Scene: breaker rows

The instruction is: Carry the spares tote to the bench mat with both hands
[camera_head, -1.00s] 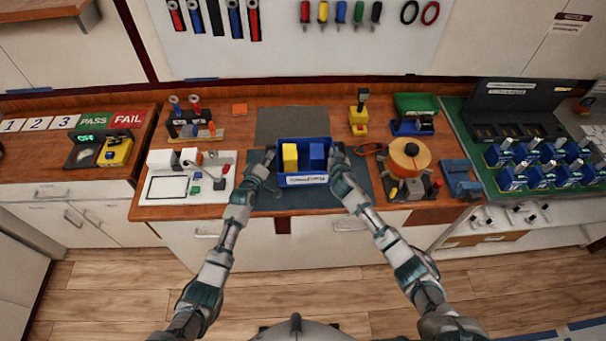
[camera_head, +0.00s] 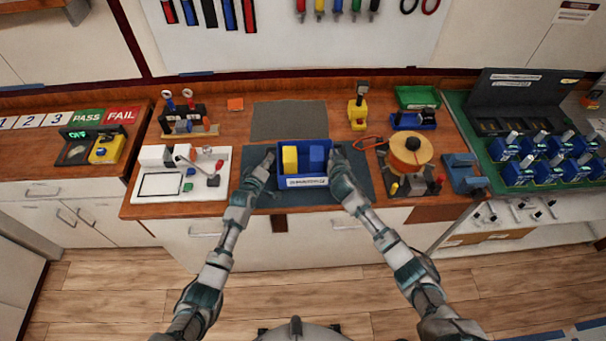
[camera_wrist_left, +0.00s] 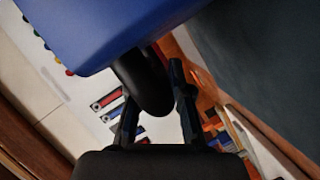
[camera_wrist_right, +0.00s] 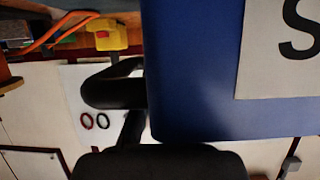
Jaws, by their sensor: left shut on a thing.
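The blue spares tote (camera_head: 303,183) has a white label on its front and holds a yellow block (camera_head: 290,159) and a blue block (camera_head: 316,158). It appears level, over the dark bench mat (camera_head: 262,199); I cannot tell whether it touches the mat. My left gripper (camera_head: 266,163) is at the tote's left side, shut on its black handle (camera_wrist_left: 145,80). My right gripper (camera_head: 338,158) is at the right side, by the other black handle (camera_wrist_right: 110,85); the tote hides part of its fingers, so its grip is unclear.
A grey mat (camera_head: 288,121) lies behind the tote. A white board with small parts (camera_head: 150,187) lies to the left. An orange spool (camera_head: 405,155), a yellow tool (camera_head: 357,114) and a blue vise-like block (camera_head: 462,171) stand to the right. The bench's front edge is close.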

